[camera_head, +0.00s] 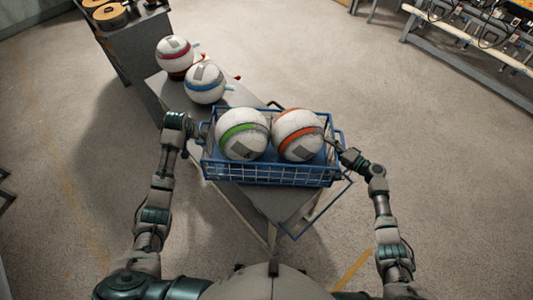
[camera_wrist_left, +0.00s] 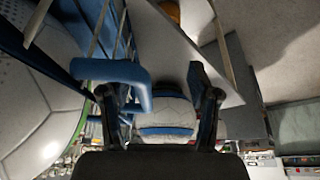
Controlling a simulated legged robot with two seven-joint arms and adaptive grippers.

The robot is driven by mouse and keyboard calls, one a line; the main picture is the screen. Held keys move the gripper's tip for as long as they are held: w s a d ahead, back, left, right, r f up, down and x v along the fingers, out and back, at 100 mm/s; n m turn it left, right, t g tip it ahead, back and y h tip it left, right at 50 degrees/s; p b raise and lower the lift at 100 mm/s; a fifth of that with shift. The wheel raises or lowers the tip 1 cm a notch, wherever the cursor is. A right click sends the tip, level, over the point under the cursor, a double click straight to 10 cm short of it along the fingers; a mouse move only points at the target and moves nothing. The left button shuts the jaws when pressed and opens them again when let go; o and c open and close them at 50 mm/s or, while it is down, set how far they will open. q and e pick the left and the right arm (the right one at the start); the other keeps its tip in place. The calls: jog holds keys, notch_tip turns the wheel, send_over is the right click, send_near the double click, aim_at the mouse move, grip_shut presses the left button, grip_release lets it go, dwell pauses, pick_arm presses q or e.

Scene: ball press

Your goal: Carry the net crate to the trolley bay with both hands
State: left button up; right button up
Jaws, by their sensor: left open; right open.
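The blue net crate (camera_head: 270,174) sits on a grey table. It holds a ball with a green band (camera_head: 242,134) and a ball with an orange band (camera_head: 297,134). My left gripper (camera_head: 197,133) is at the crate's left end. In the left wrist view its fingers (camera_wrist_left: 155,95) are open, and a blue handle (camera_wrist_left: 112,71) reaches in front of the left finger into the gap; contact cannot be told. My right gripper (camera_head: 338,147) is open at the crate's right end; its fingertips are small and partly hidden. I cannot identify the trolley bay for certain.
A ball with a red band (camera_head: 174,54) and one with a blue band (camera_head: 205,83) stand behind the crate on the table (camera_head: 158,87). A thin blue frame (camera_head: 322,208) juts out at front right. A dark cabinet (camera_head: 140,45) is behind; open floor lies right.

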jog(key=shift+s+a+r, duration=0.15)
pick_arm(q)
jog(key=v, duration=0.4)
jog(key=shift+s+d+r, duration=0.1)
jog(key=shift+r, duration=0.1)
pick_arm(e)
jog(key=v, duration=1.2)
jog(key=shift+f, duration=0.25)
